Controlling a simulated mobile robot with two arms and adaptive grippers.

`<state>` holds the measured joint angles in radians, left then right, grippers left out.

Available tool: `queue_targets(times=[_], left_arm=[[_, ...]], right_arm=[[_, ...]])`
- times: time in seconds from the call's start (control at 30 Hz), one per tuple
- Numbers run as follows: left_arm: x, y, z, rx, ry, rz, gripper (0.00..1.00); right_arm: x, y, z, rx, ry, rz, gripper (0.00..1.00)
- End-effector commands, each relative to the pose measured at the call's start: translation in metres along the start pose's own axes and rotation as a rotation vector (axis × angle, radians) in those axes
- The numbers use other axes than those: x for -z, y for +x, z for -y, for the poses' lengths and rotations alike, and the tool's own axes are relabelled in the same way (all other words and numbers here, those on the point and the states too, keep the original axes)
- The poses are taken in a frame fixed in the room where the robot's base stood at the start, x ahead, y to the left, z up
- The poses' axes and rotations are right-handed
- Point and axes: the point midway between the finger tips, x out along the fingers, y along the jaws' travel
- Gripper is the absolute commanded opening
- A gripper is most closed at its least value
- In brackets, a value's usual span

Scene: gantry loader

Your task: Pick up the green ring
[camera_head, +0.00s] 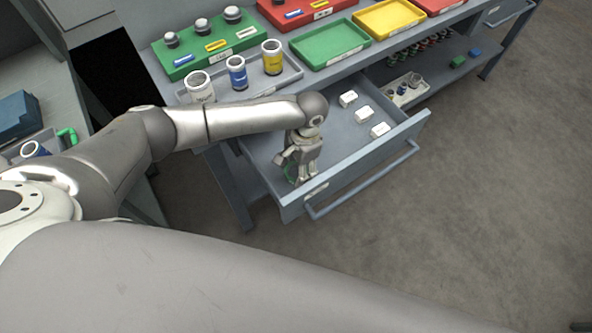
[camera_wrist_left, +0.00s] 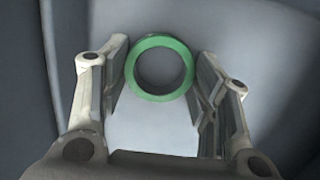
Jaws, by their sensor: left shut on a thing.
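The green ring (camera_wrist_left: 160,43) sits between the two fingers of my left gripper (camera_wrist_left: 160,85) in the left wrist view, with its hole facing the camera. The fingers are closed on its left and right sides. In the head view my left gripper (camera_head: 299,174) points down into the front left part of the open grey drawer (camera_head: 345,152). Only a sliver of the green ring (camera_head: 289,172) shows there, the rest being hidden behind the gripper. I cannot tell whether the ring touches the drawer floor. My right gripper is not in view.
Several white blocks (camera_head: 364,114) lie in the drawer, right of the gripper. The drawer front with its handle (camera_head: 362,180) is close by. Above stand a grey tray with white, blue and yellow cups (camera_head: 272,58) and a green tray (camera_head: 330,44). The floor at right is clear.

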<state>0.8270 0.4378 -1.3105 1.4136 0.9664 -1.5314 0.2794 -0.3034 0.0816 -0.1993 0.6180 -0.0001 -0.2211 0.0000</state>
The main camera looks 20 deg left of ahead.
Motion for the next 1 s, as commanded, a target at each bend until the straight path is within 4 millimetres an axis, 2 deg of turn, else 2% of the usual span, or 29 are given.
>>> queue_targets(times=[0.17, 0.27, 0.7, 0.83, 1.0], left_arm=[[0.000, -0.002, 0.000, 0.000, 0.000, -0.001, 0.26], [-0.001, -0.009, 0.000, 0.000, 0.000, -0.002, 0.26], [-0.012, -0.087, 0.000, -0.001, 0.000, -0.004, 0.26], [-0.014, -0.098, 0.000, 0.000, 0.000, -0.002, 0.26], [-0.015, -0.100, 0.000, 0.000, -0.001, -0.001, 0.26]], right_arm=[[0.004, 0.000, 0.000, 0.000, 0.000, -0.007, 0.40], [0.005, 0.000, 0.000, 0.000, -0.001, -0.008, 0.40], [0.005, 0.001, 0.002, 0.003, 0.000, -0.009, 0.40], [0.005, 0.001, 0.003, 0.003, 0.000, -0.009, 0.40], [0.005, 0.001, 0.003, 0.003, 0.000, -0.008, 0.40]])
